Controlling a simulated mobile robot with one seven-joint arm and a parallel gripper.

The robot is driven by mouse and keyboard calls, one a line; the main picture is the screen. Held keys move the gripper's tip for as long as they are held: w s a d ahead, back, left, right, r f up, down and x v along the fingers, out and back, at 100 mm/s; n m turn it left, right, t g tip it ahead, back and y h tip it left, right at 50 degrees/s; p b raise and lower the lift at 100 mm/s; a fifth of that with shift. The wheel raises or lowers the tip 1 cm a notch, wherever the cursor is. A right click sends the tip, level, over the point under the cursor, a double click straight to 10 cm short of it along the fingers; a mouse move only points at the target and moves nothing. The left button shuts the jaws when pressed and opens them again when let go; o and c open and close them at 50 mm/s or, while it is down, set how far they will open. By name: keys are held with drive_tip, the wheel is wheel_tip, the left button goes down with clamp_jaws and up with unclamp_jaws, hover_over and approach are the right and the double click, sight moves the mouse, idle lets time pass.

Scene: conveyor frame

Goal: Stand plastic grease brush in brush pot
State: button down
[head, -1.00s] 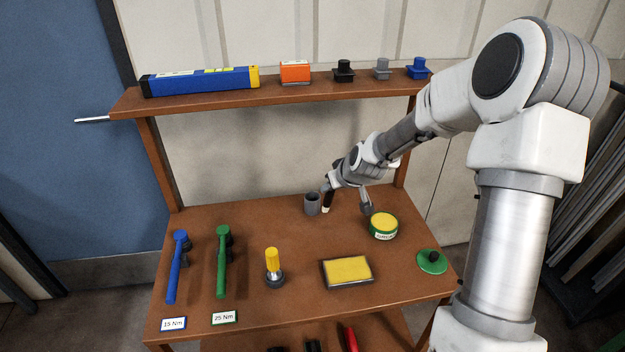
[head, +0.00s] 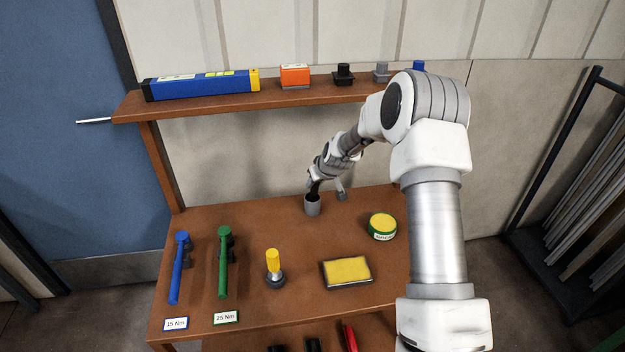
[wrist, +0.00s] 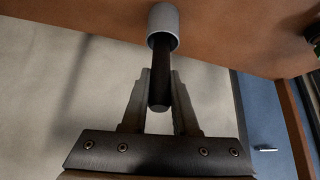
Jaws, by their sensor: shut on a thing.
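The brush pot (head: 312,208) is a small grey cylinder at the back of the bench top, and it also shows at the top of the wrist view (wrist: 164,20). The grease brush (wrist: 160,82) has a dark handle. My gripper (wrist: 162,76) is shut on the handle, above the pot. The brush runs from the fingers into the pot's mouth, and its bristle end is hidden inside. In the head view the dark handle (head: 313,188) stands over the pot's opening, slightly tilted, with my gripper (head: 314,184) close above. I cannot tell whether the brush touches the bottom.
A green-and-yellow grease tin (head: 382,228) stands right of the pot. A yellow pad in a tray (head: 347,272), a yellow-handled tool (head: 273,266) and blue (head: 178,268) and green (head: 223,262) wrenches lie in front. The upper shelf (head: 210,103) runs above the back.

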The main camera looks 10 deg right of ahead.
drive_tip(key=shift+w+a+r+g+h+p, duration=0.2)
drive_tip(key=shift+w+g+p, duration=0.25)
drive_tip(key=shift+g, duration=0.2)
drive_tip(key=shift+w+a+r+g+h+p, duration=0.15)
drive_tip(key=shift+w+g+p, duration=0.15)
drive_tip(key=shift+w+g, duration=0.3)
drive_tip(key=shift+f, duration=0.9)
drive_tip(key=shift+f, duration=0.2)
drive_tip(key=c, duration=0.7)
unclamp_jaws()
drive_tip(key=shift+r, duration=0.15)
